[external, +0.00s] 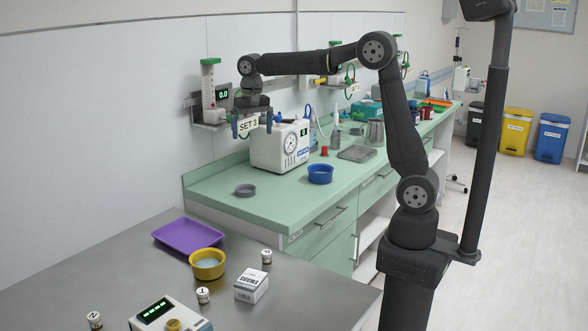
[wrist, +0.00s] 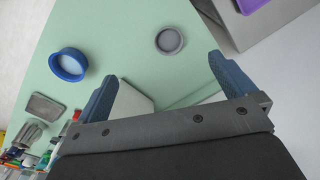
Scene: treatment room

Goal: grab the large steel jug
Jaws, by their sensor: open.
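The large steel jug (external: 375,132) stands upright on the green counter (external: 225,205), towards its far part, behind a flat steel tray (external: 357,154). In the wrist view the jug (wrist: 30,133) shows small at the lower left, with several small items close around it. My gripper (external: 252,128) is open and empty. It is held above the counter's near part, by the wall, to the left of the jug and well apart from it. In the wrist view its two blue fingers (wrist: 162,66) stand wide apart, with no object held between them.
A white device (external: 280,147) stands below and beside my gripper. A blue bowl (external: 320,174) and a grey dish (external: 245,190) sit on the counter. Red items and bottles crowd near the jug. The steel table in front holds a purple tray (external: 187,237) and yellow bowl (external: 207,264).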

